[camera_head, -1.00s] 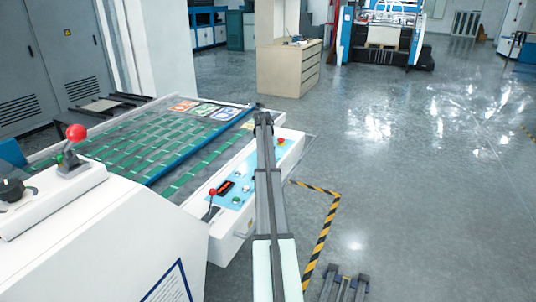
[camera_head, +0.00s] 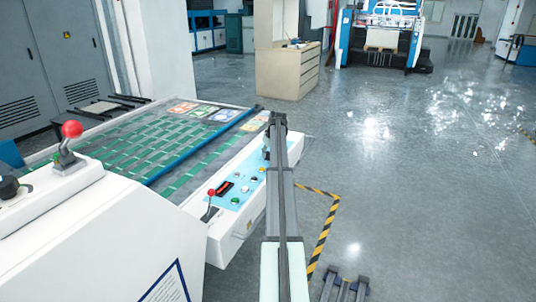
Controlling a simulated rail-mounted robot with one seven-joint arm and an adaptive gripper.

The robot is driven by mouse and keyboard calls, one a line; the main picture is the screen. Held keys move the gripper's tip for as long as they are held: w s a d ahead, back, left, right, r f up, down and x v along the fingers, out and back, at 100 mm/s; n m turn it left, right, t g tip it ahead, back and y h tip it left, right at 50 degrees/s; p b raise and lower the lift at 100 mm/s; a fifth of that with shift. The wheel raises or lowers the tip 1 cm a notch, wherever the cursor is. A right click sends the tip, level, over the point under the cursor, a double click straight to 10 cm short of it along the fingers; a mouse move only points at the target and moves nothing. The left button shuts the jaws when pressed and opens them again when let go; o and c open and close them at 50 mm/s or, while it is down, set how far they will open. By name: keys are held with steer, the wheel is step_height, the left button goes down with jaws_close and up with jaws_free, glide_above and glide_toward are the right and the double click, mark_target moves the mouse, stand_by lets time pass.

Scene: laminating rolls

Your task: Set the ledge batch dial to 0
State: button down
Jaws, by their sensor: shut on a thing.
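My arm reaches from the bottom centre to the far end of the machine's front ledge (camera_head: 240,232). My gripper (camera_head: 268,152) is at the arm's far end, low over the ledge's light-blue control panel (camera_head: 225,202). It is small, dark and largely covered by the arm. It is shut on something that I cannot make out. No batch dial or its pointer can be told apart on the visible panel; the far part of the panel is behind my arm. The near part shows a red-lit display (camera_head: 224,187), small round buttons and a red-tipped lever (camera_head: 211,193).
A white housing (camera_head: 120,230) at the left bears a black knob (camera_head: 8,187) and a red-ball lever (camera_head: 72,130). The green-striped machine bed (camera_head: 150,145) lies behind the ledge. Open floor is to the right, with a yellow-black stripe (camera_head: 325,230). A beige cabinet (camera_head: 285,72) stands behind.

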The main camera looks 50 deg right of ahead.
steer(key=shift+n, duration=0.3)
steer(key=c, duration=0.8)
jaws_free()
steer(key=shift+f, duration=0.1)
steer(key=v, duration=1.2)
steer(key=shift+d, duration=0.15)
